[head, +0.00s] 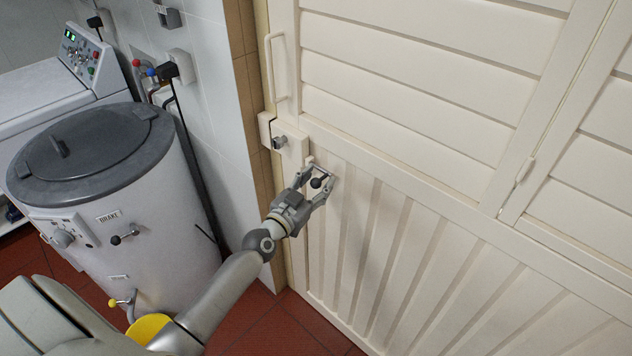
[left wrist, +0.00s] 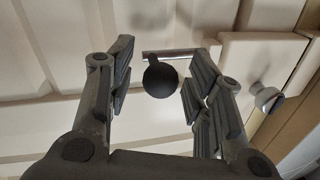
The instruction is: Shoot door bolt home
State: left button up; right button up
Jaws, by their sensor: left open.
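The cream slatted door (head: 400,205) is on the right in the head view. The bolt's black ball knob (head: 317,183) is low on the door, near its left edge. My left gripper (head: 318,179) is open, with its fingers on either side of the knob. In the left wrist view the knob (left wrist: 160,80) sits between the open fingers, with visible gaps on both sides. A thin metal bolt rod (left wrist: 182,54) runs behind it. The fingers hide part of the bolt in the head view. My right gripper is not in view.
A cream lock box with a grey knob (head: 279,142) is above left of the bolt. A pull handle (head: 272,68) is higher up. A tiled wall edge (head: 250,80) stands left of the door. A round washer (head: 110,200) stands on the left.

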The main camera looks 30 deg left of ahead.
pick_arm(q)
grip_shut()
jog(key=a+b, duration=0.1)
jog(key=a, duration=0.1)
jog(key=w+a+b, duration=0.1)
jog(key=a, duration=0.1)
jog(key=shift+w+a+b, duration=0.15)
jog(key=shift+a+b, duration=0.2)
jog(key=shift+b, duration=0.05)
dwell(0.3)
grip_release()
jog(key=shift+a, duration=0.15)
